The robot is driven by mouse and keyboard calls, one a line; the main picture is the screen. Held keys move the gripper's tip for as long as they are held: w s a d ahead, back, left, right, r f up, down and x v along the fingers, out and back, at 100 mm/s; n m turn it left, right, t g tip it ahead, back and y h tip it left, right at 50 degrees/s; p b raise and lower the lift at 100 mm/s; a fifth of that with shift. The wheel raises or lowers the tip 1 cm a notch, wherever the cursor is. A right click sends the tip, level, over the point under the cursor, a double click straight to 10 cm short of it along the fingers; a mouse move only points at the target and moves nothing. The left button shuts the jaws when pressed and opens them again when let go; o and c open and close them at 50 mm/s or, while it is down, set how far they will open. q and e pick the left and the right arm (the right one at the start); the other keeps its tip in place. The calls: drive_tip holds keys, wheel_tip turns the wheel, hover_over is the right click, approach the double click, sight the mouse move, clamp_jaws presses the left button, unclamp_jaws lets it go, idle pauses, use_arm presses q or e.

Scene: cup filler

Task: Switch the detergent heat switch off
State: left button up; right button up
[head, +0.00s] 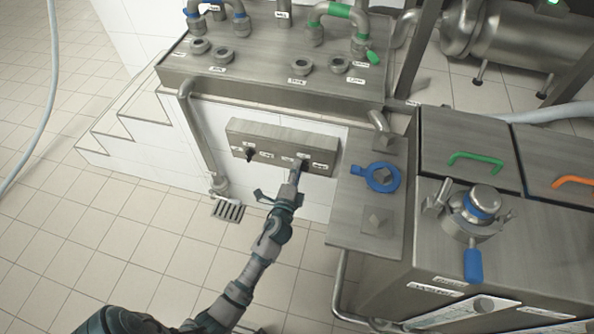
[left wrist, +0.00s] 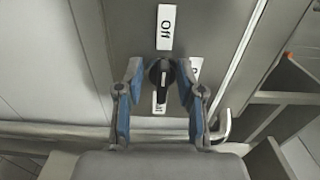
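A steel switch box (head: 270,140) on the white tiled wall carries two black rotary switches with small labels too small to read in the head view. My left gripper (head: 298,174) is at the right-hand switch (head: 304,162). In the left wrist view, this black knob (left wrist: 160,74) lies between the two fingers of my left gripper (left wrist: 160,88). The fingers are open, with a visible gap on each side of the knob. A label reading "Off" (left wrist: 166,27) is above the knob; other labels beside and below it are partly hidden. The left-hand switch (head: 250,154) stands free. My right gripper is not in view.
A steel counter with pipes (head: 270,75) overhangs the switch box. A floor drain (head: 228,211) lies below.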

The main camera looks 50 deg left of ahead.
use_arm(q)
drive_tip(key=v, duration=1.2)
drive_tip(key=shift+a+f, duration=0.1)
drive_tip(key=shift+f, duration=0.05)
